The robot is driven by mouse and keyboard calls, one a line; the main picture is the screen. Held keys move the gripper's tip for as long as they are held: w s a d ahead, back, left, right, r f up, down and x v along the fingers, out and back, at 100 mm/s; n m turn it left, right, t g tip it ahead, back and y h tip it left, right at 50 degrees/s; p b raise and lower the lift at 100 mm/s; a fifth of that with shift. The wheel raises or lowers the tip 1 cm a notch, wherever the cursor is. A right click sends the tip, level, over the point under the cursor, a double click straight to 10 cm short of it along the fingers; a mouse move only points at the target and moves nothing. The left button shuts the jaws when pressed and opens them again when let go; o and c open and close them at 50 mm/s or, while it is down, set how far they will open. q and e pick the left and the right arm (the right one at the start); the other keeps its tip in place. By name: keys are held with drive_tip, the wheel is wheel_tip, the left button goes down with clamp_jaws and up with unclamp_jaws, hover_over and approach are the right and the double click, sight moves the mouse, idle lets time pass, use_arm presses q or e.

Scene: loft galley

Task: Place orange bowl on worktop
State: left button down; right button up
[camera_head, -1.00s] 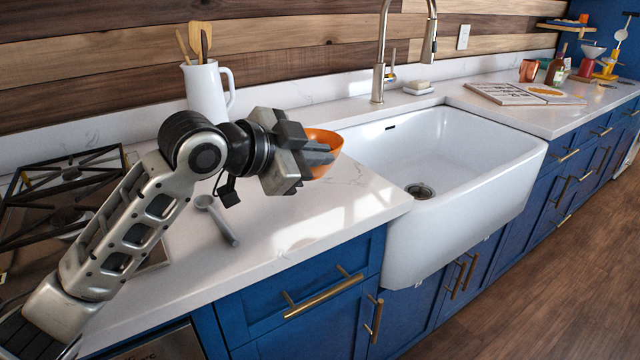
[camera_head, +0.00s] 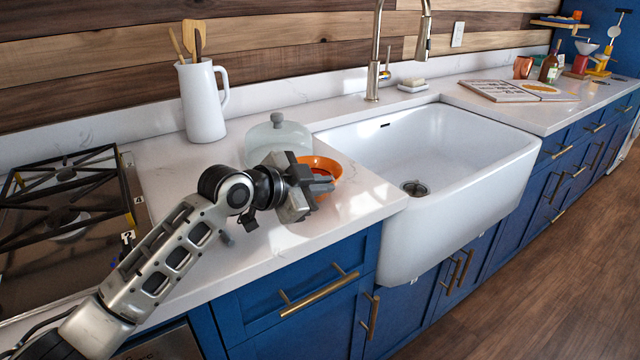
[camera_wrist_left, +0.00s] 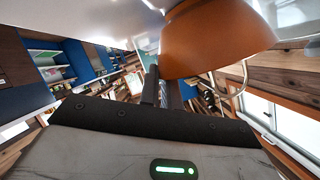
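The orange bowl (camera_head: 328,164) is upright over the worktop (camera_head: 357,196), left of the sink and close to its edge. It also shows large in the left wrist view (camera_wrist_left: 215,42), which is upside down, with its base close to the pale surface. My left gripper (camera_head: 322,184) is at the near side of the bowl, its fingers close together at the rim, one seeming to pass inside. The fingers hide part of the bowl. I cannot tell for sure whether its base touches the worktop. My right gripper is not in view.
A glass dome (camera_head: 278,136) stands just behind the bowl, with a white jug (camera_head: 203,105) of wooden utensils further left. The hob (camera_head: 75,205) is at the left. The white sink (camera_head: 440,150) drops away at the right. Worktop in front of the bowl is clear.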

use_arm(q)
drive_tip(key=c, duration=1.6)
unclamp_jaws()
drive_tip(key=shift+a, duration=0.1)
drive_tip(key=v, duration=1.2)
drive_tip(key=shift+s, duration=0.1)
